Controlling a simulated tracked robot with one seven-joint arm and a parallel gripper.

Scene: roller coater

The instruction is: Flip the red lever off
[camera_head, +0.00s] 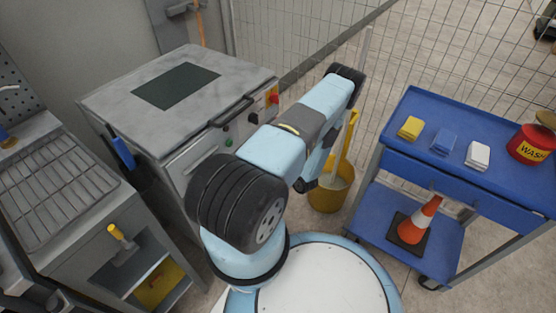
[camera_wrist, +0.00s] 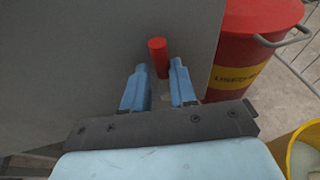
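In the wrist view, a red lever (camera_wrist: 158,56) with a rounded end stands out from a plain grey panel (camera_wrist: 95,60). My gripper (camera_wrist: 159,68) has its two blue fingers apart, one on each side of the lever's lower part. The lever's upper end shows beyond the fingertips. I see a narrow gap at each finger and cannot tell whether either one touches it. In the head view, my arm reaches over to the right side of the grey machine (camera_head: 130,90). The lever and my fingers are hidden there.
A red drum with a yellow label (camera_wrist: 240,77) stands close right of my gripper. A yellow bucket (camera_head: 326,199) with a mop stands beside my arm. A blue cart (camera_head: 410,160) is at the right. The machine's front has a red and yellow switch (camera_head: 272,97).

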